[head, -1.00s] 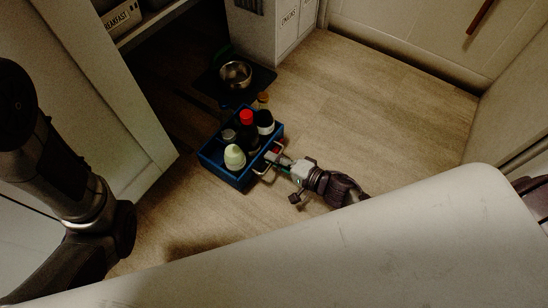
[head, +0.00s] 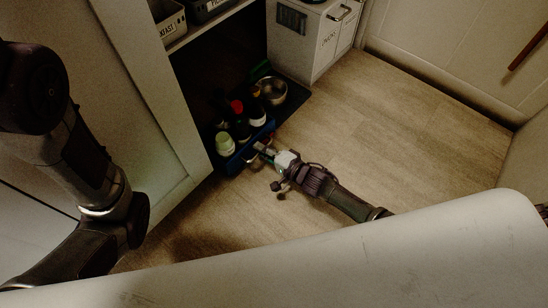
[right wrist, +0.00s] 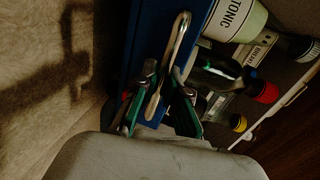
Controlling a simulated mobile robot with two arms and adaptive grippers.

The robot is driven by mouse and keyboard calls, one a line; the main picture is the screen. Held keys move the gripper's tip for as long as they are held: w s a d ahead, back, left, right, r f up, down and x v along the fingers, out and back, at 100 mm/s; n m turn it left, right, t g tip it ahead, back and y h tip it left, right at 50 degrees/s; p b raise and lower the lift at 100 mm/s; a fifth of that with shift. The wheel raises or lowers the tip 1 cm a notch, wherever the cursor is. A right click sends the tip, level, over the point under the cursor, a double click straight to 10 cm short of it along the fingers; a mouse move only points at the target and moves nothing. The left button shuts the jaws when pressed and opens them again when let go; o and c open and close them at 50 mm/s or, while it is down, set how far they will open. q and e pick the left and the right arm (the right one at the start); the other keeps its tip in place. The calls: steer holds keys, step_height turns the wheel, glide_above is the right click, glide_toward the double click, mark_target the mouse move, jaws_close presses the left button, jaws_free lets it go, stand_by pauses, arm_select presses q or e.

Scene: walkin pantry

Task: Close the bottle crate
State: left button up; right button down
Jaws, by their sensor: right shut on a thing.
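The blue bottle crate (head: 237,164) sits low at the mouth of the dark cabinet bay in the head view, mostly inside it, with bottles standing in it. In the right wrist view, its blue front (right wrist: 146,38) carries a metal bar handle (right wrist: 166,65). My right gripper (head: 264,151) is at the crate's front, shut on the handle; its green-edged fingers (right wrist: 160,92) lie on both sides of the bar. A pale bottle labelled TONIC (right wrist: 235,18) and a red-capped bottle (head: 237,107) stand in the crate. My left arm shows at the left, but its gripper is out of view.
A metal bowl (head: 272,91) stands on a dark surface just behind the crate. A white cabinet (head: 308,45) is at the back and a pale panel (head: 150,90) at the left. Baskets (head: 167,20) sit on the shelf above. The floor (head: 420,120) at right is clear.

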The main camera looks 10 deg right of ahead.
mark_target(253, 143)
steer(key=x, duration=0.2)
steer(key=r+b+x, duration=0.1)
steer(key=x, duration=0.2)
steer(key=shift+w+a, duration=0.2)
steer(key=shift+w, duration=0.2)
steer(key=shift+w+r, duration=0.1)
steer(key=shift+w, duration=0.1)
steer(key=c, duration=1.2)
jaws_free()
steer(key=shift+w+a, duration=0.1)
steer(key=shift+a, duration=0.15)
steer(key=shift+s+d, duration=0.35)
steer(key=shift+s, duration=0.15)
steer(key=v, duration=1.1)
